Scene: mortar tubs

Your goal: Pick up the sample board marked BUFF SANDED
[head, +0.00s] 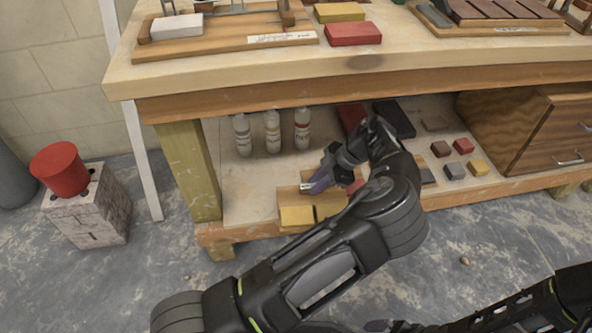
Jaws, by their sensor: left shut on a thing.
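A wooden sample board (288,196) lies on the lower shelf of the bench, with yellow blocks (297,215) at its near edge. Any marking on it is too small or hidden to read. My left gripper (311,186) reaches in over this board and is shut, seemingly on the board; the grasp itself is partly hidden by the hand. My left forearm covers the board's right side. My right gripper (376,326) shows only as a sliver at the bottom edge, so its jaws cannot be judged.
Several bottles (272,131) stand behind on the shelf. Small coloured blocks (463,146) and a drawer unit (535,135) are to the right. Labelled boards (225,44) lie on the bench top (365,62). A red tub (60,169) sits on a block (88,208) at left.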

